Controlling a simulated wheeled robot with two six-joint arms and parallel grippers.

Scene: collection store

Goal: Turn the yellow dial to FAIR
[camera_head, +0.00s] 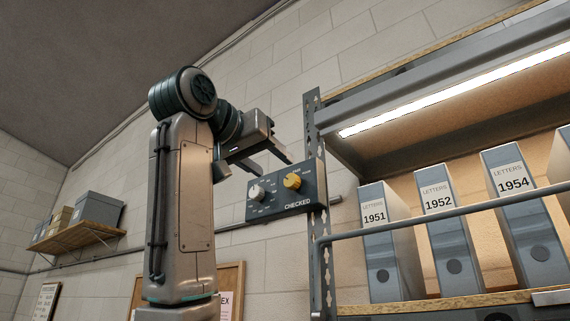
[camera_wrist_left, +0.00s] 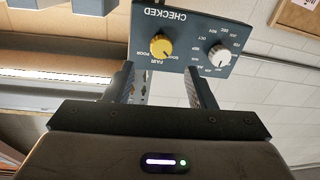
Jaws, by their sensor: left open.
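The yellow dial (camera_head: 292,181) is on the right part of a dark grey panel marked CHECKED (camera_head: 262,206). In the left wrist view the panel (camera_wrist_left: 205,20) appears upside down, and the yellow dial (camera_wrist_left: 161,46) has small labels beside it, FAIR among them. I cannot tell surely which label its pointer faces. My left gripper (camera_head: 278,168) is open, just above and in front of the panel. In the wrist view its fingers (camera_wrist_left: 160,72) stand apart, with the dial beyond and between their tips, apparently untouched. My right gripper is not in view.
A white dial (camera_head: 256,192) with month labels sits left of the yellow one. A metal shelf upright (camera_head: 314,130) stands right beside the panel. A rail (camera_head: 450,208) crosses before grey letter files (camera_head: 387,245). A wall shelf with boxes (camera_head: 80,238) is far left.

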